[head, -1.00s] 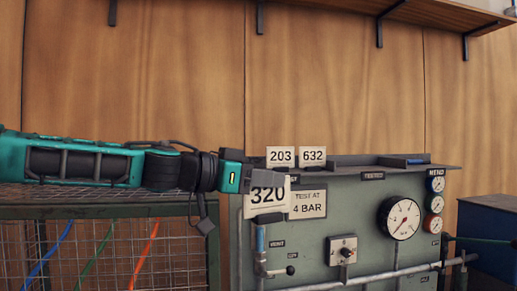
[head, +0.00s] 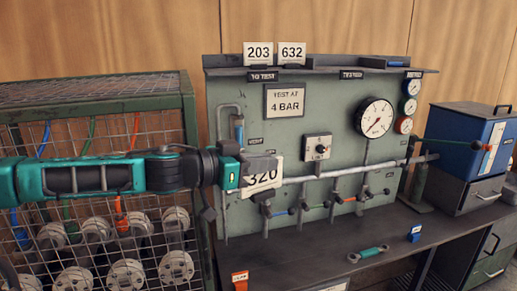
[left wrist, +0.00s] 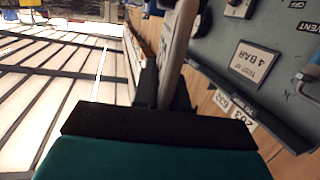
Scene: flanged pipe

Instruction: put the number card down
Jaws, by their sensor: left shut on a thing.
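My left gripper (head: 258,166) is shut on a white number card (head: 264,180) marked 320. It holds the card slightly tilted, in front of the left part of the green test panel (head: 340,105). In the left wrist view the card (left wrist: 178,45) shows nearly edge-on as a pale slab between the dark fingers. Two other cards, 203 (head: 258,52) and 632 (head: 292,52), stand side by side on the panel's top ledge (head: 345,68), above the left of the panel. My right gripper is not in view.
A wire cage (head: 100,105) holding flanged pipes stands at the left. Taps and a pipe (head: 345,172) run behind and right of the held card. The dark bench (head: 310,250) carries a green-handled tool (head: 368,254). A blue box (head: 470,135) stands at the right.

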